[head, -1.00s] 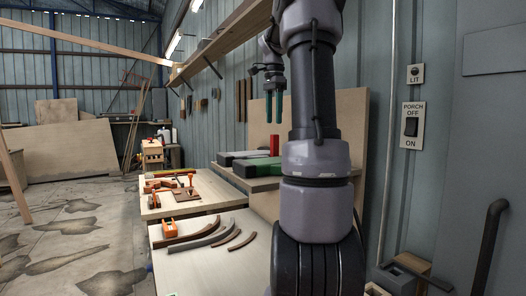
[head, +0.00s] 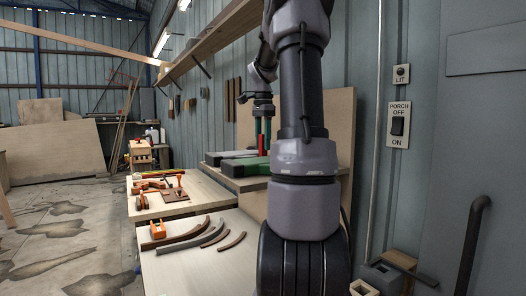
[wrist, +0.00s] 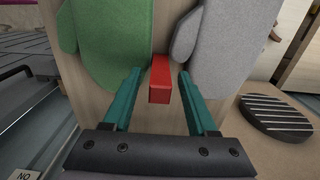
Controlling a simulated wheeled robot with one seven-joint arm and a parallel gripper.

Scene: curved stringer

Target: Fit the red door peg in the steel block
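The red peg (head: 262,145) stands upright on the wooden bench, by the green piece, partly covered by my gripper. In the wrist view the red peg (wrist: 160,80) lies between my two teal fingers, with a visible gap on each side. My gripper (head: 263,127) points down over it and is open; it also shows in the wrist view (wrist: 161,73).
A green piece (wrist: 105,40) and a grey piece (wrist: 228,45) lie close on either side of the peg. A black ribbed pad (wrist: 275,117) is at right. Curved wooden strips (head: 190,238) and an orange tool (head: 158,229) lie on the nearer bench.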

